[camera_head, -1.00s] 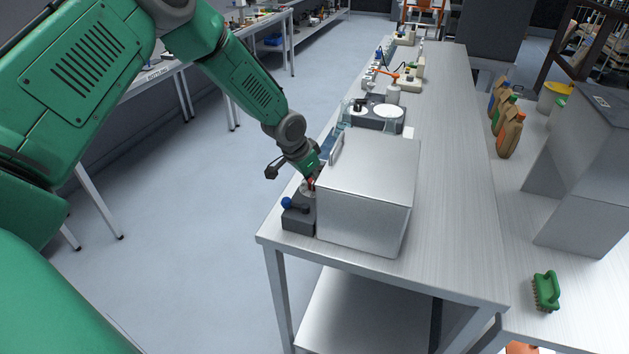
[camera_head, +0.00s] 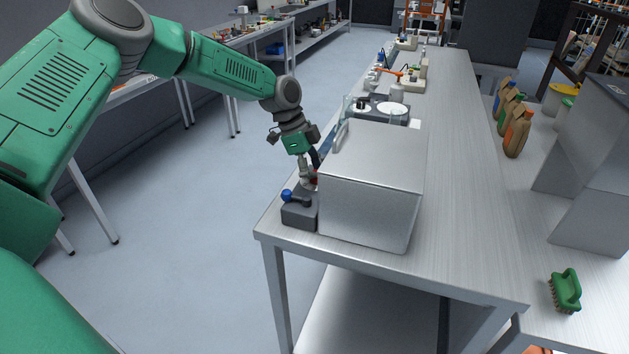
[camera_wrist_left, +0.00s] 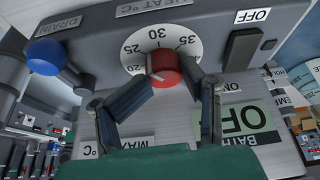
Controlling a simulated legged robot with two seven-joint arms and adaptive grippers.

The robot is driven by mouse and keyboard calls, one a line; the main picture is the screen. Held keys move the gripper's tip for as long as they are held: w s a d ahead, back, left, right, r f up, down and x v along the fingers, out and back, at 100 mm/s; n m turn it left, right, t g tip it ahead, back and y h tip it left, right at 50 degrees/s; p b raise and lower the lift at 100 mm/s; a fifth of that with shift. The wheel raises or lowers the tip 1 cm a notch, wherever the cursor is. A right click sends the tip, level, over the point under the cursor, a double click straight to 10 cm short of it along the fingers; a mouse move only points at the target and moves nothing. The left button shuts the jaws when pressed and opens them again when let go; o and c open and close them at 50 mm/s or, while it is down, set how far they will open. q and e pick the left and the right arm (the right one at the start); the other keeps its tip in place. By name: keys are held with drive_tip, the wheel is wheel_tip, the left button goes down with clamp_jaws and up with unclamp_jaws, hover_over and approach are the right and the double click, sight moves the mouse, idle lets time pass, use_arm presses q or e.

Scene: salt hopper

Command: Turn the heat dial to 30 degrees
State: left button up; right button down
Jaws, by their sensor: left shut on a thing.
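The heat dial is a red knob (camera_wrist_left: 165,70) on a white scale plate (camera_wrist_left: 139,48) marked 20, 25, 30 and 35, on a dark grey panel. In the left wrist view my left gripper (camera_wrist_left: 163,80) has a finger on each side of the knob and is shut on it. The 30 mark is above the knob; a pale mark shows on the knob's near side, but its exact reading is unclear. In the head view the gripper (camera_head: 308,182) is at the left side of the steel bath (camera_head: 372,200), mostly hiding the red knob. My right gripper is not in view.
A blue drain knob (camera_wrist_left: 46,57) is left of the dial, and a dark switch (camera_wrist_left: 241,50) by an OFF label is right of it. A green brush (camera_head: 566,290) lies at the right. The bench (camera_head: 455,200) right of the bath is clear.

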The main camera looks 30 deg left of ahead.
use_arm(q)
drive_tip(key=m+b, duration=0.1)
drive_tip(key=m+g+b, duration=0.1)
drive_tip(key=m, duration=0.1)
drive_tip(key=shift+w+m, duration=0.3)
drive_tip(key=shift+m+g+b, duration=0.55)
drive_tip(key=shift+m+g, duration=0.15)
drive_tip(key=shift+m, duration=1.1)
drive_tip(key=shift+s, duration=0.1)
drive_tip(key=o, duration=0.7)
drive_tip(key=shift+d+f, duration=0.1)
drive_tip(key=shift+f, duration=0.05)
